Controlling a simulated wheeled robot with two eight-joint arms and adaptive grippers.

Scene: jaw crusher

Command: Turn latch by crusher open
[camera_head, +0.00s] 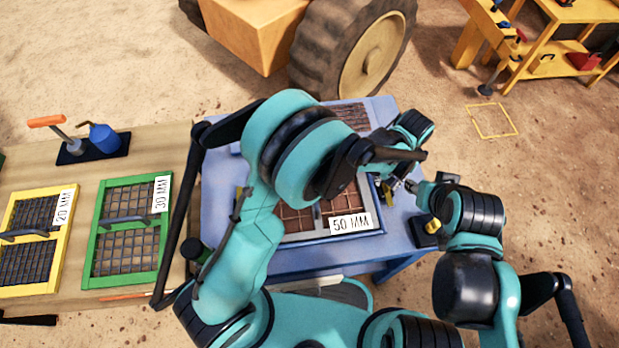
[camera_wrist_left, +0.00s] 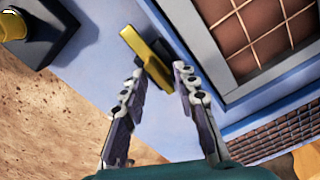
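The yellow latch (camera_wrist_left: 146,54) shows in the left wrist view on the blue crusher surface (camera_wrist_left: 100,60), beside the framed brown mesh. My left gripper (camera_wrist_left: 155,78) is open. Its two fingertips stand on either side of the latch's lower end, with a gap between them; I cannot tell whether they touch it. In the head view my left gripper (camera_head: 392,184) reaches down at the right edge of the crusher screen, and the latch there is largely hidden. My right arm's wrist (camera_head: 470,210) is close by on the right; its finger state is unclear.
The 50 MM screen (camera_head: 295,222) sits in the blue crusher. A dark box with a yellow knob (camera_head: 432,226) is right of it. The wooden table (camera_head: 85,180) at left holds the 20 MM (camera_head: 35,240) and 30 MM (camera_head: 128,230) screens. A large wheel (camera_head: 370,55) stands behind.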

